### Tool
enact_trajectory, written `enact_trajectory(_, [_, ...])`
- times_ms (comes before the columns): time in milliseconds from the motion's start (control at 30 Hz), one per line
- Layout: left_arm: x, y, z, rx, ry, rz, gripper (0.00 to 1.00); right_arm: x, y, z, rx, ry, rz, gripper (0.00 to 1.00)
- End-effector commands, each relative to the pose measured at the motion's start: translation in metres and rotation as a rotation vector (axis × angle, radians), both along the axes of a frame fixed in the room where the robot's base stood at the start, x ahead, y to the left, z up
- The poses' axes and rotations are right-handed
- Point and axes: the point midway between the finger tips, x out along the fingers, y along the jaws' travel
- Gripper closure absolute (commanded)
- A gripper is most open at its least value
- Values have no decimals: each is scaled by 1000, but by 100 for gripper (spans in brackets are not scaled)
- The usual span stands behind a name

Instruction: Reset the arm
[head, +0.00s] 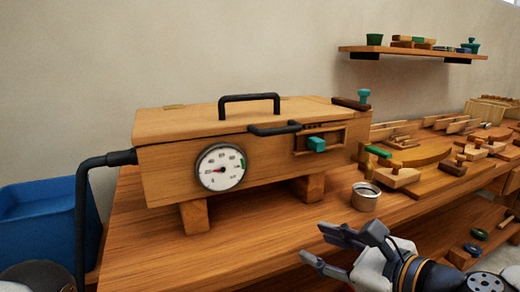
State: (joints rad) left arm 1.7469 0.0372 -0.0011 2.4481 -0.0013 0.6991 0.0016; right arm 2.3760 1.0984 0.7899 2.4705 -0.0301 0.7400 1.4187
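My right gripper (325,250) is at the lower middle of the head view, in front of the wooden workbench (190,262). Its fingers are spread apart with nothing between them. It points left, below and in front of a small metal cup (366,197) on the bench. Of my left arm, only a part shows at the lower left corner; its gripper is not visible.
A wooden box (270,165) with a gauge (221,167), black handles and a black pipe (85,190) stands on the bench. Wooden parts (400,175) crowd the right side. A blue bin (40,225) is at left, a shelf (410,51) on the wall.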

Motion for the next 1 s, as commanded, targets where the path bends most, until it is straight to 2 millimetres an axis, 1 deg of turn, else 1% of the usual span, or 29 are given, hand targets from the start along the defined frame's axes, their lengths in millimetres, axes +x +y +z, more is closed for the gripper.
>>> enact_trajectory(33, [4, 0, 4, 0, -15, 0, 60, -22, 17, -41, -145, 50, 106, 62])
enact_trajectory(67, [6, 0, 6, 0, -19, 0, 60, -37, 24, -66, -235, 74, 174, 62])
enact_trajectory(100, [8, 0, 8, 0, -26, 0, 60, -59, 31, -99, -352, 104, 272, 62])
enact_trajectory(167, [10, 0, 10, 0, -35, 0, 60, -98, 36, -145, -521, 141, 439, 62])
enact_trajectory(200, [12, 0, 12, 0, -42, 0, 60, -126, 35, -173, -629, 160, 561, 62])
enact_trajectory(267, [15, 0, 15, 0, -52, 0, 60, -173, 29, -210, -784, 179, 766, 62])
enact_trajectory(300, [17, 0, 18, -1, -60, 1, 60, -206, 20, -231, -879, 182, 915, 62])
enact_trajectory(367, [21, 0, 21, 0, -71, 1, 60, -253, 3, -257, -1008, 174, 1149, 62])
enact_trajectory(400, [23, 0, 23, 0, -78, 1, 60, -281, -11, -269, -1081, 159, 1306, 62])
enact_trajectory(467, [25, 0, 25, 0, -87, 2, 60, -318, -34, -281, -1164, 124, 1531, 62])
enact_trajectory(500, [27, 0, 27, 0, -92, 2, 60, -338, -48, -286, -1204, 97, 1666, 62])
enact_trajectory(600, [29, 0, 29, -1, -101, 2, 60, -370, -76, -291, -1259, 32, 1921, 62])
enact_trajectory(667, [30, 0, 29, -1, -103, 2, 60, -378, -85, -292, -1271, 6, 2004, 62])
enact_trajectory(733, [29, 0, 29, -1, -102, 2, 60, -382, -89, -293, -1274, -8, 2045, 62])
enact_trajectory(1000, [29, 0, 29, -1, -100, 2, 60, -382, -89, -293, -1272, -7, 2043, 62])
